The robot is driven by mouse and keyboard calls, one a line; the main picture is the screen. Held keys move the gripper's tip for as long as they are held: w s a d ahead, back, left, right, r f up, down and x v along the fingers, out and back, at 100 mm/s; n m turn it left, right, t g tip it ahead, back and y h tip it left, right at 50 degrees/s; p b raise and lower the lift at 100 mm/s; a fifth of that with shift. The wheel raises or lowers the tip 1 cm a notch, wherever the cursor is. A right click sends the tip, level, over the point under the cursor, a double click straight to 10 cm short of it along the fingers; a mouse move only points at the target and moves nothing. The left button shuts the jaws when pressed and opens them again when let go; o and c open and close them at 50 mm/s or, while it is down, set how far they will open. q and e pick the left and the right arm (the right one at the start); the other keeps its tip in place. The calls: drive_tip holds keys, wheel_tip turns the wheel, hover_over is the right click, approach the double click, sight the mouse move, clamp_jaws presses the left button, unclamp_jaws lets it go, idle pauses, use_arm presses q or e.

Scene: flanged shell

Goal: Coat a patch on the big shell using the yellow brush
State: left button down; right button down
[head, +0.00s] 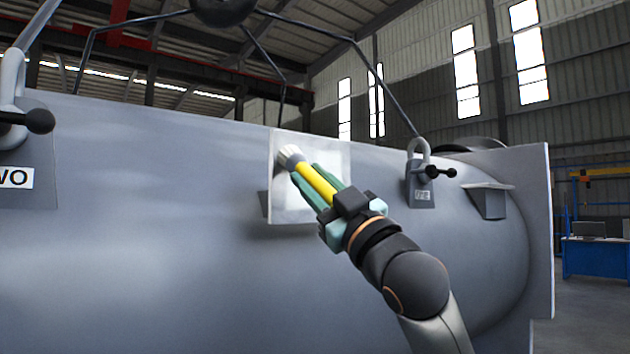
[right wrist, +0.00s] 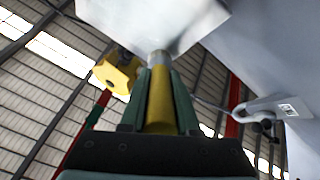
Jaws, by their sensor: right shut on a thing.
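The big grey shell (head: 150,220) fills most of the head view. A pale square patch (head: 308,205) is on its upper side and also shows at the top of the right wrist view (right wrist: 150,18). My right gripper (head: 312,185) is shut on the yellow brush (head: 314,184), which points up and left. The brush's whitish bristle end (head: 290,156) lies over the upper left part of the patch and appears to be at its surface. In the right wrist view the brush (right wrist: 160,102) sits between the green fingers. My left gripper is not in view.
A lifting lug with shackle (head: 420,190) and a small bracket (head: 487,200) stand out right of the patch. Another shackle (head: 14,85) is at the far left. Dark sling lines run up to a hook block (head: 222,8). A blue workbench (head: 595,258) stands far right.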

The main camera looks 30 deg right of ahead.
drive_tip(key=d, duration=0.7)
drive_tip(key=shift+w, duration=0.35)
idle(0.4)
drive_tip(key=shift+s+a, duration=0.15)
drive_tip(key=shift+a, duration=1.65)
drive_tip(key=shift+s+a, duration=0.15)
drive_tip(key=shift+a, duration=1.6)
drive_tip(key=shift+s, duration=0.1)
drive_tip(key=shift+s+d+b, duration=0.15)
drive_tip(key=shift+s+b, duration=0.05)
drive_tip(key=shift+s, duration=1.25)
drive_tip(key=shift+s+d+b, duration=0.15)
drive_tip(key=shift+s+b, duration=0.05)
drive_tip(key=shift+s, duration=1.25)
